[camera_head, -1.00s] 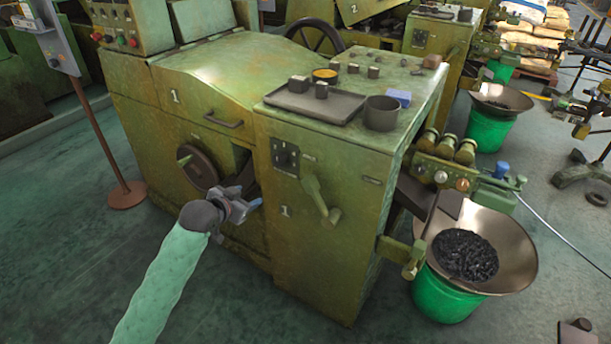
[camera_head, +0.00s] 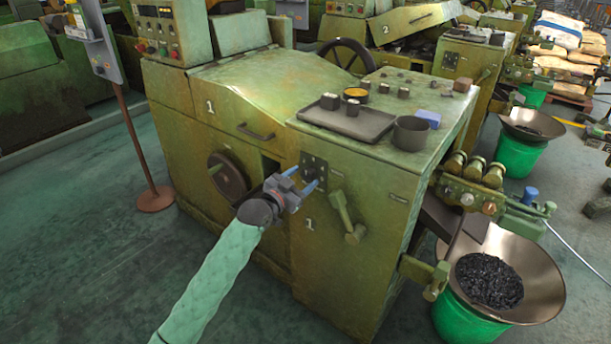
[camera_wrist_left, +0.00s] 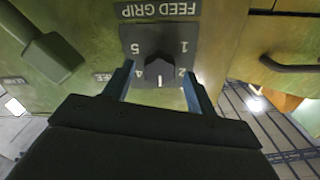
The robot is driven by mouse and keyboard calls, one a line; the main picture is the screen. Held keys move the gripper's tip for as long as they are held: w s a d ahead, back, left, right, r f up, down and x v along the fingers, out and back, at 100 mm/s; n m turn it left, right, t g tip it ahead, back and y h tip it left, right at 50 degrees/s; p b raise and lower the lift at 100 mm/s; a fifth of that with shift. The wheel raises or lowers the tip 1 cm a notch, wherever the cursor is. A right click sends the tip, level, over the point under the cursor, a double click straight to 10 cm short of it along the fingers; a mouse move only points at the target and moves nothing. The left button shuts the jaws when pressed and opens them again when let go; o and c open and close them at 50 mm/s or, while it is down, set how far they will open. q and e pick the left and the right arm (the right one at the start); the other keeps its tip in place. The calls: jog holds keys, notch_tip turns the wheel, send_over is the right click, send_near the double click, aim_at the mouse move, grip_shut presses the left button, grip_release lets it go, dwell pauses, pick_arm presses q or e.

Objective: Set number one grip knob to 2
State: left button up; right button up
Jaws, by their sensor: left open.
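Machine 1's feed grip knob (camera_wrist_left: 159,69) is black, on a dark plate (camera_wrist_left: 133,40) labelled FEED GRIP that appears upside down in the left wrist view. Digits 1, 2, 4 and 5 show around it. The knob's white mark points down in that view, between the 4 and the 2; the digit there is not visible. My left gripper (camera_wrist_left: 159,72) is open, its blue fingers on either side of the knob, with gaps visible; contact does not show. In the head view the left gripper (camera_head: 305,178) is at the switch plate (camera_head: 314,166) on the cabinet front. My right gripper is not seen.
A lever handle (camera_head: 347,218) sticks out below and right of the plate. A handwheel (camera_head: 228,177) is to the left. A tray (camera_head: 345,122) and a dark cup (camera_head: 410,133) stand on the cabinet top. A funnel-shaped pan (camera_head: 530,262) stands at right. Floor in front is clear.

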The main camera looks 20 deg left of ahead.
pick_arm(q)
jog(key=shift+x, duration=1)
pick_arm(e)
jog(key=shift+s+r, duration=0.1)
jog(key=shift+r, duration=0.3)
pick_arm(q)
jog(key=c, duration=1)
jog(key=n+p, duration=0.3)
jog(key=shift+r, duration=0.2)
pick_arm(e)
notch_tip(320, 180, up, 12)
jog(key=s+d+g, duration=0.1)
pick_arm(q)
jog(key=n+p, duration=0.5)
jog(key=n, duration=0.1)
jog(key=shift+n, duration=0.4)
jog(key=shift+f+n+p, duration=0.15)
jog(key=shift+n+p, duration=0.4)
jog(key=shift+n, duration=0.55)
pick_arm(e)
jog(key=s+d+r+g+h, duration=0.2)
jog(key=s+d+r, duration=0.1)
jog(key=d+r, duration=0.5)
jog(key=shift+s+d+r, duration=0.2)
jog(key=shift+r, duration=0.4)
